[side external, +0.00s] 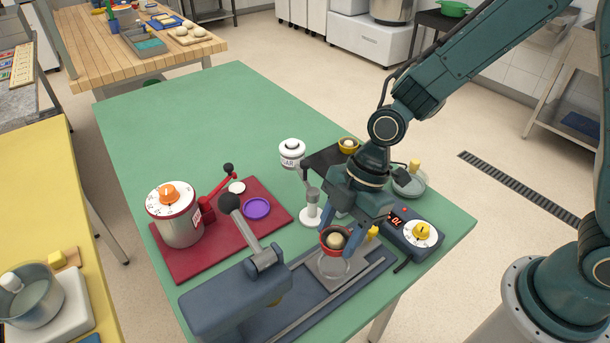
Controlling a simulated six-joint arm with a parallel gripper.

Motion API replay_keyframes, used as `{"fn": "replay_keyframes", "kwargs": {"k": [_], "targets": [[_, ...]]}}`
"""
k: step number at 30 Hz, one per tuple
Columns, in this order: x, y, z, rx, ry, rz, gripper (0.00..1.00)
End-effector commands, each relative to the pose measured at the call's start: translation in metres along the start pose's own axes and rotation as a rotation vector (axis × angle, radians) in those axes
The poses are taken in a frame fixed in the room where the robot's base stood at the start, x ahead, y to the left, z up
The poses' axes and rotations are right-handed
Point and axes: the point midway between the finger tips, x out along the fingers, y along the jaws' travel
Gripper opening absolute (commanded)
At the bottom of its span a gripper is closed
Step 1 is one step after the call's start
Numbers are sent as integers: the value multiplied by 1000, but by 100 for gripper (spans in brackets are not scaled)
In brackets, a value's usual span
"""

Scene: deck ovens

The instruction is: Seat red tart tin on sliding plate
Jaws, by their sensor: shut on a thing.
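The red tart tin (324,240) holds a pale dough ball (336,240). My gripper (342,229) is shut on the tin, with its fingers coming down from above at the tin's sides. The grey sliding plate (320,271) lies on a blue base with rails, at the front of the green table. A pale round seat or ring (333,267) shows on the plate, just below the tin in the picture. The tin appears to be over the plate's far part; I cannot tell whether it touches. My fingers hide part of the tin.
A blue press with a lever (235,291) stands left of the plate. A blue box with a red display and dial (415,235) is close on the right. A white stand (312,205) is behind. A red mat (222,232) carries a dial pot (178,222) and purple tin (257,208).

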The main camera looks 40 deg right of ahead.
Motion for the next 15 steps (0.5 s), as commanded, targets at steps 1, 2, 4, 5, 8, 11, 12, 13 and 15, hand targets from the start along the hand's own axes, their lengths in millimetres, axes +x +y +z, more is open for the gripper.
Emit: {"fn": "replay_keyframes", "kwargs": {"k": [1,2,4,5,8,11,12,13,15], "targets": [[2,0,1,1,-1,-2,27],[4,0,2,1,-1,-3,27],[8,0,3,1,-1,-3,27],[9,0,4,1,-1,-3,27],[16,-1,7,2,-1,-4,27],[23,-1,10,1,-1,-3,27],[27,-1,11,1,-1,-4,27],[29,-1,12,1,-1,-4,27],[34,-1,14,1,-1,-3,27]]}}
